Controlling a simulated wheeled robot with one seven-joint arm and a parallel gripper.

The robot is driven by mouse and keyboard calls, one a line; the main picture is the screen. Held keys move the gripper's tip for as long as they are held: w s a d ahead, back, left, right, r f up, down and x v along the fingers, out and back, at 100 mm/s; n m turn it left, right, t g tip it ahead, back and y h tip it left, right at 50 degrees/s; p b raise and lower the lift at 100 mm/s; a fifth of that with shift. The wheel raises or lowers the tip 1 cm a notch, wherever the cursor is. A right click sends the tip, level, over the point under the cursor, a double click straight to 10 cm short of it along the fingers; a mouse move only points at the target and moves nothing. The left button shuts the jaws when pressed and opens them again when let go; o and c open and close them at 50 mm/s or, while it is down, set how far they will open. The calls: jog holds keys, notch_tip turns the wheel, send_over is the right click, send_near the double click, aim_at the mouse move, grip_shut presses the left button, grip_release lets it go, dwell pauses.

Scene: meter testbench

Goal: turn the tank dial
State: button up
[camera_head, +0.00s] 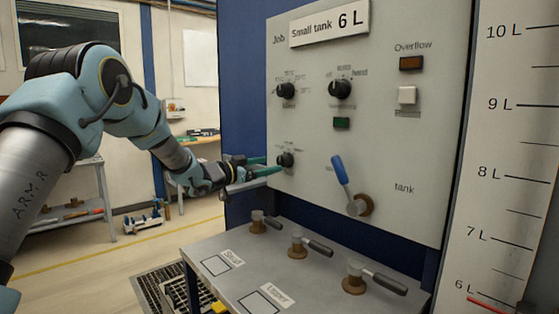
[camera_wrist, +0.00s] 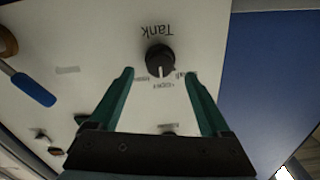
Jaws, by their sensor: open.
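The tank dial (camera_wrist: 160,60) is a round black knob with a white pointer mark, beside the upside-down word "Tank" in the wrist view. There its mark points down, toward small printed words. In the head view, the dial (camera_head: 286,160) is at the lower left of the grey panel. My gripper (camera_head: 273,166) is open and faces the panel from the left, with its teal fingers close to the dial. In the wrist view, the fingertips (camera_wrist: 160,75) are spread to either side of the dial, with nothing held. I cannot tell whether they touch it.
Two more black knobs (camera_head: 341,89) (camera_head: 286,90) sit higher on the panel (camera_head: 420,140). A blue-handled lever (camera_head: 341,170) is to the right of the dial. A grey bench (camera_head: 225,245) with several valve handles juts out below. A level scale (camera_head: 505,150) stands right.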

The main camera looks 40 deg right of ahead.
aim_at(280, 162)
jog(key=shift+s+d+p, duration=0.15)
jog(key=shift+d+p, duration=0.55)
jog(key=shift+d, duration=2.1)
jog(key=shift+c, duration=0.4)
grip_shut()
jog(key=shift+r+n+p, duration=0.1)
jog(key=shift+n+p, duration=0.25)
jog(key=shift+n, duration=0.05)
jog(key=n+p, duration=0.2)
jog(key=n, duration=0.1)
jog(key=shift+n+p, duration=0.3)
jog(key=shift+p, duration=0.1)
jog(key=shift+n+p, duration=1.25)
jog(key=shift+n, duration=0.95)
